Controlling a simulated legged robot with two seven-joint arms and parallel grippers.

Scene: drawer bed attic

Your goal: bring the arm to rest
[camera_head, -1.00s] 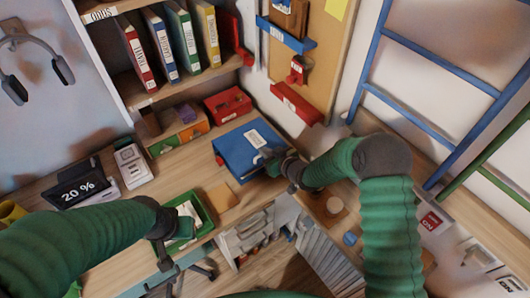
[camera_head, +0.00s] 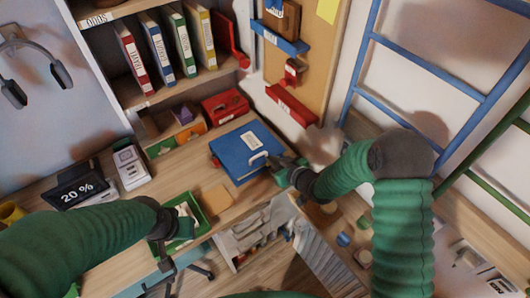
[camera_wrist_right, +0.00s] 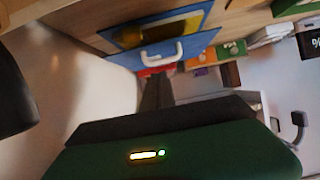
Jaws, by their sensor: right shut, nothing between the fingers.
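My right arm, a green sleeve with dark joints, comes in from the right in the head view. Its gripper (camera_head: 280,163) is shut and empty, just beside the right edge of a blue box (camera_head: 235,145) with a white handle (camera_head: 258,159). In the wrist view the dark fingers (camera_wrist_right: 158,92) are together, with the box's blue face (camera_wrist_right: 195,43) and white handle beyond them, apart from them. My left gripper (camera_head: 165,250) hangs at the front edge of a green tray (camera_head: 205,222); its fingers are too unclear to tell open from shut.
A wooden desk (camera_head: 185,168) holds the box, the tray, a dark display (camera_head: 82,187) and a red box (camera_head: 226,106). Binders (camera_head: 155,45) stand on a shelf behind. A blue ladder (camera_head: 425,60) rises at the right, near my right arm.

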